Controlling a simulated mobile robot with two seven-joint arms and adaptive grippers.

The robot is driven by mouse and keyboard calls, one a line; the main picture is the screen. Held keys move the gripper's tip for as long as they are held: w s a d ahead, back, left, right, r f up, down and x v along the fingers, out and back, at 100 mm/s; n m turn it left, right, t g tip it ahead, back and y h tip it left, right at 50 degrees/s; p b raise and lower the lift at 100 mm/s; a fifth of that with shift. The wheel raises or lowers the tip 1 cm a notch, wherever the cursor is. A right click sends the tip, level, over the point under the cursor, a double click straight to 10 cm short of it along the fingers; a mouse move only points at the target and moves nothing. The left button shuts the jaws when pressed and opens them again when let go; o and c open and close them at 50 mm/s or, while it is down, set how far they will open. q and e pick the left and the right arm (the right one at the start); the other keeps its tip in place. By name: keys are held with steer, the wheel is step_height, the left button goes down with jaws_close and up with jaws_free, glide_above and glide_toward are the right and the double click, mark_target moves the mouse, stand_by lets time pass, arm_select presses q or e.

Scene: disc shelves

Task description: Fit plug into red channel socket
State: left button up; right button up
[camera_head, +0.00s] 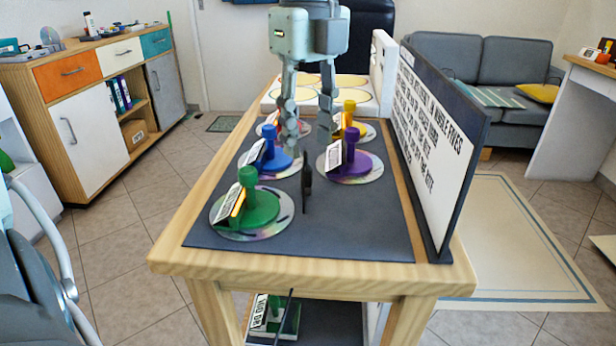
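My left gripper (307,138) hangs fingers down over the middle of the table, its two fingers apart with nothing visible between them. A thin dark upright piece (306,188) shows just below the fingertips; I cannot tell what it is. Around it on the dark mat (350,222) stand discs with coloured knobs: green (257,205) at front left, blue (271,158) behind it, purple (348,158) at right, yellow (350,125) farther back. Another disc (265,128), partly hidden behind the fingers, shows a little red. I cannot make out a plug or red channel socket. My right gripper is not in view.
A dark upright board (435,140) with white lettered panels edges the table's right side. Pale yellow round spots (345,80) lie on a white surface at the back. The mat's front right is bare. More items (272,315) sit on a lower shelf.

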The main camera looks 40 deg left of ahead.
mark_target(306, 167)
arm_select(q)
steer(key=f, duration=0.6)
steer(key=shift+a, duration=0.25)
jaws_close()
